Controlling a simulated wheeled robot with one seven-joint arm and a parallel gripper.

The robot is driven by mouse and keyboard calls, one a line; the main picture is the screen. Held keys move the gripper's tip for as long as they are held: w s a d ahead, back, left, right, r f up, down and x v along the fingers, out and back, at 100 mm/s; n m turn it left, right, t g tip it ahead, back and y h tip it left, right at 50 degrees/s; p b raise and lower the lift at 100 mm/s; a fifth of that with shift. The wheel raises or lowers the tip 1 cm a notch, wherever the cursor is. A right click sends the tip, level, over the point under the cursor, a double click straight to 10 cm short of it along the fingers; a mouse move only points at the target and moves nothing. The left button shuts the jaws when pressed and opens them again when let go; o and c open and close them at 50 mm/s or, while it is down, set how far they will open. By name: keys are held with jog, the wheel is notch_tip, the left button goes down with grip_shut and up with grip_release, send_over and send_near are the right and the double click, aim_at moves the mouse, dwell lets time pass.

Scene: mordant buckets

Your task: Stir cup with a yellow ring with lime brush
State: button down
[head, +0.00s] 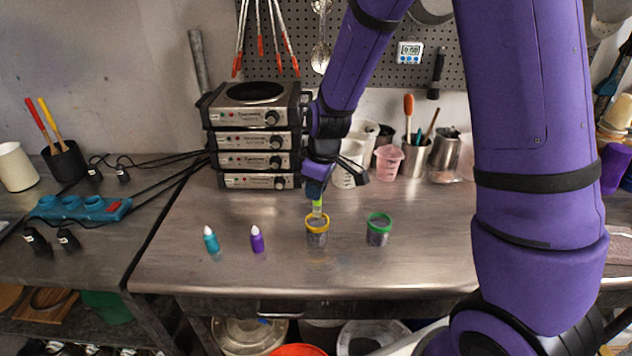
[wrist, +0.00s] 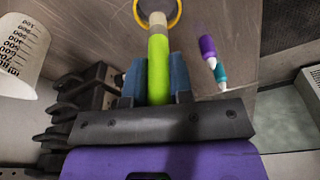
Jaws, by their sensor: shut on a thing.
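The cup with a yellow ring (head: 317,236) stands upright on the steel table in the head view. Part of its yellow rim (wrist: 178,14) shows at the top edge of the wrist view. My gripper (head: 317,190) is above this cup, shut on the lime brush (head: 317,205). In the wrist view the brush's lime handle (wrist: 158,68) lies between the two blue fingers, and its pale end points into the ring. In the head view the brush's lower end reaches the cup's mouth. How deep its tip goes is hidden.
A cup with a green ring (head: 379,231) stands just right. A purple bottle (head: 257,240) and a teal bottle (head: 211,241) stand left. Stacked hot plates (head: 257,135), a pink beaker (head: 388,163) and other containers are behind. The table's front strip is clear.

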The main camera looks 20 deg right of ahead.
aim_at(316, 212)
jog(key=shift+f, duration=3.8)
